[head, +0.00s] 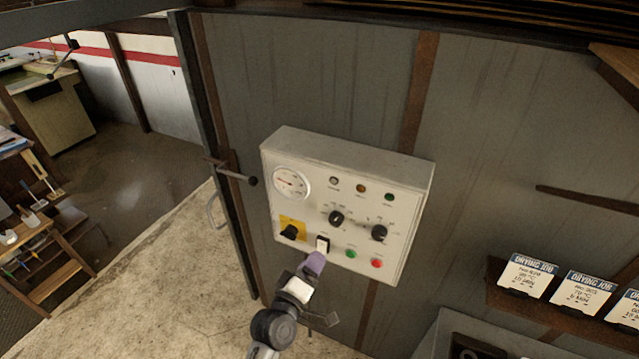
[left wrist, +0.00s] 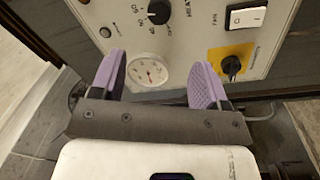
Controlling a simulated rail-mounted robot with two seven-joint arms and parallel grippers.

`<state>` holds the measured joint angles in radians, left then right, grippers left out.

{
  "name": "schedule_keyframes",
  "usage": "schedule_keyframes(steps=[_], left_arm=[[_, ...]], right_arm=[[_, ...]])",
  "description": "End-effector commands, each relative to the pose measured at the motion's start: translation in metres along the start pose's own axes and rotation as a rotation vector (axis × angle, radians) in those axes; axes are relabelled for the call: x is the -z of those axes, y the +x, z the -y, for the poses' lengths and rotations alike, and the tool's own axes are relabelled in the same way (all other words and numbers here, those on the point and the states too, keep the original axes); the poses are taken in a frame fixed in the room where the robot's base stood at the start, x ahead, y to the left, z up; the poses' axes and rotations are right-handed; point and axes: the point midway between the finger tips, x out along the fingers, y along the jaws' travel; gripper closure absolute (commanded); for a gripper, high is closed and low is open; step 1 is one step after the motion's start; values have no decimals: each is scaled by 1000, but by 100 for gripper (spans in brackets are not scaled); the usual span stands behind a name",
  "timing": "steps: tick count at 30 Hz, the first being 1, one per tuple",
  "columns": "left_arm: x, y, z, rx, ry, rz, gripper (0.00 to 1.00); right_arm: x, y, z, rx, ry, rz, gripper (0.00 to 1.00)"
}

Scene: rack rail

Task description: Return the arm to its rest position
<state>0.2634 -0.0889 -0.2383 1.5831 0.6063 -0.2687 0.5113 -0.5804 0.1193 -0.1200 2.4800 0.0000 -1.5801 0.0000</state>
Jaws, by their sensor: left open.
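My left gripper (head: 315,264) comes up from the bottom of the head view, its purple fingers just below the white fan switch (head: 322,245) on the control panel (head: 305,222). In the left wrist view my left gripper (left wrist: 158,78) is open, with nothing between its two purple fingers. The panel face (left wrist: 185,48) lies beyond the fingertips, and the round gauge (left wrist: 148,72) shows between them. The fan switch (left wrist: 246,17) is at upper right there. I cannot tell whether a finger touches the panel. My right gripper is not in view.
The panel is mounted on a grey wall (head: 500,120). A door handle (head: 232,173) sticks out left of it. Drying job cards (head: 527,275) stand on a shelf at right. A wooden stand with tools (head: 50,240) is at far left; bare floor (head: 160,270) lies between.

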Motion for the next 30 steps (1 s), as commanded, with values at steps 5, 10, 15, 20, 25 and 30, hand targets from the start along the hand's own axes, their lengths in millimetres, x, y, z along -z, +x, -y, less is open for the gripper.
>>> schedule_keyframes(steps=[5,10,15,20,25,30], left_arm=[[-1,0,0,4,37,7,31],[-30,-4,20,106,198,202,31],[-38,-26,10,201,489,431,31],[-9,-60,-9,303,737,545,31],[17,-141,2,502,899,642,31],[25,-244,24,703,934,694,31]], right_arm=[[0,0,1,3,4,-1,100],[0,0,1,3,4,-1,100],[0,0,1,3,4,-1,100],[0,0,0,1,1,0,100],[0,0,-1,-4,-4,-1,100],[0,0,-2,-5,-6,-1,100]])
